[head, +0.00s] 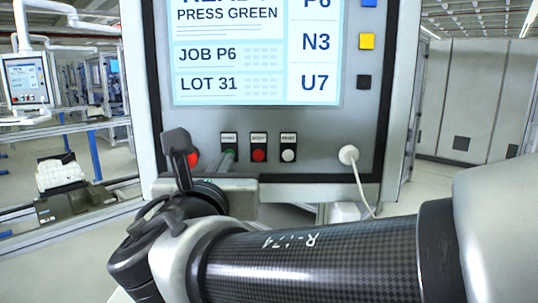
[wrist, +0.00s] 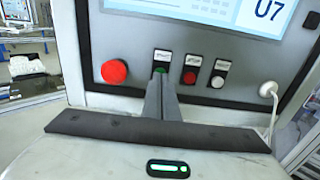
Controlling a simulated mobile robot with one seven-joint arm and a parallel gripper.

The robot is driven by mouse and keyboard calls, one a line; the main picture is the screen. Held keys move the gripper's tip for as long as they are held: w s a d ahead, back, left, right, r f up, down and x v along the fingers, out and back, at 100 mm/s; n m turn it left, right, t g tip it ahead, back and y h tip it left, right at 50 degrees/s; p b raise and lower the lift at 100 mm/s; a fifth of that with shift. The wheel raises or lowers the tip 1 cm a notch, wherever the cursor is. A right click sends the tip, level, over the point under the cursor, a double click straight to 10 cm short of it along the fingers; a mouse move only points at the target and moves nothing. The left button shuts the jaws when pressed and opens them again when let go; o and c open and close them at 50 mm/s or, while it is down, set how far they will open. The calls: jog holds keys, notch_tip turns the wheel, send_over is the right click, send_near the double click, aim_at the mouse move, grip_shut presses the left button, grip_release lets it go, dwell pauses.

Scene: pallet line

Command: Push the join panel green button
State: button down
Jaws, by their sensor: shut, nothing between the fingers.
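The join panel (head: 215,125) is a grey box with a screen above a row of small buttons. The green button (head: 229,152) sits under the leftmost small label; only a bit of green shows above my fingertips, and the same in the wrist view (wrist: 160,70). My gripper (head: 228,161) is shut and empty, its fingers pointing at the green button. In the wrist view the closed fingertips (wrist: 161,79) overlap the lower part of the button. I cannot tell whether they touch it.
A red button (head: 259,155) and a white button (head: 288,155) sit just right of the green one. A large red knob (wrist: 114,71) is to the left. A white plug with a cable (head: 349,155) hangs at the right. The screen (head: 255,60) reads "PRESS GREEN".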

jog(key=shift+w+b, duration=0.3)
jog(key=shift+w, duration=0.75)
dwell(0.9)
jog(key=shift+s, duration=0.1)
jog(key=shift+s+p, duration=0.3)
jog(key=shift+s, duration=2.1)
